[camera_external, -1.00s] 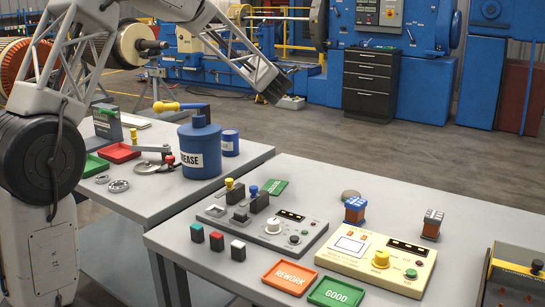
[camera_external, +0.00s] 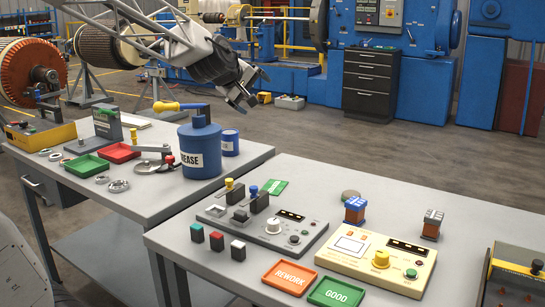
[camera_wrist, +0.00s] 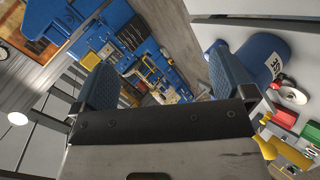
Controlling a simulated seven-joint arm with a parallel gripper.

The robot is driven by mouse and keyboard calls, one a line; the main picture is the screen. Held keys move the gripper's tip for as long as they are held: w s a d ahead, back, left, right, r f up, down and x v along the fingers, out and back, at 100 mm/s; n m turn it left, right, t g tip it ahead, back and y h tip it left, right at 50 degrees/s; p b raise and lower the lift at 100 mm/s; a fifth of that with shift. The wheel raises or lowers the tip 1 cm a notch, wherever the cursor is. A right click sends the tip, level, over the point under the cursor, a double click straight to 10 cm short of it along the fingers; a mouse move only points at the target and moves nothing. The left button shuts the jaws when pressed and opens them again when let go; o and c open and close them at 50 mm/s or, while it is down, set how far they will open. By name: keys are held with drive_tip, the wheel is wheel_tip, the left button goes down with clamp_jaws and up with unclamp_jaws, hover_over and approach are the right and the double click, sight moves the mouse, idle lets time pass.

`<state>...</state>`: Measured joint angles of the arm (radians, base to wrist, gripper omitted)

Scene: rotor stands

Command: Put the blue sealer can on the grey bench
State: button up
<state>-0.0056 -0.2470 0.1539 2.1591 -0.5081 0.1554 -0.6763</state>
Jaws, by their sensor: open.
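A small blue can (camera_external: 230,143) with a pale label stands upright on the left grey-topped bench (camera_external: 140,200), just behind the larger blue grease can (camera_external: 202,150). I cannot read its label. A second grey-topped bench (camera_external: 215,250) stands at the front right; I cannot tell which one is the named grey bench. My gripper (camera_external: 252,92) is open and empty, up in the air above and beyond the small can. In the wrist view, the blue finger pads (camera_wrist: 165,82) are wide apart with nothing between them. The grease can (camera_wrist: 263,58) shows beside the right pad.
The grease can with its yellow handle (camera_external: 168,106) stands close to the small can. Red (camera_external: 119,152) and green (camera_external: 87,165) trays lie left. The right bench carries a grey control box (camera_external: 270,225), a cream tester (camera_external: 375,262) and several small parts.

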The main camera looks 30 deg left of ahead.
drive_tip(key=s+f+m+g, duration=0.2)
drive_tip(key=s+f+m, duration=0.1)
drive_tip(key=s, duration=0.8)
drive_tip(key=s+f+m+g, duration=0.3)
drive_tip(key=s+m, duration=0.3)
drive_tip(key=s, duration=0.6)
drive_tip(key=s+f+m+g+y, duration=0.1)
drive_tip(key=s+f+m+g, duration=0.2)
drive_tip(key=s, duration=0.9)
drive_tip(key=shift+s+a+f+m, duration=0.25)
drive_tip(key=shift+a+f+m, duration=0.05)
drive_tip(key=shift+m, duration=0.4)
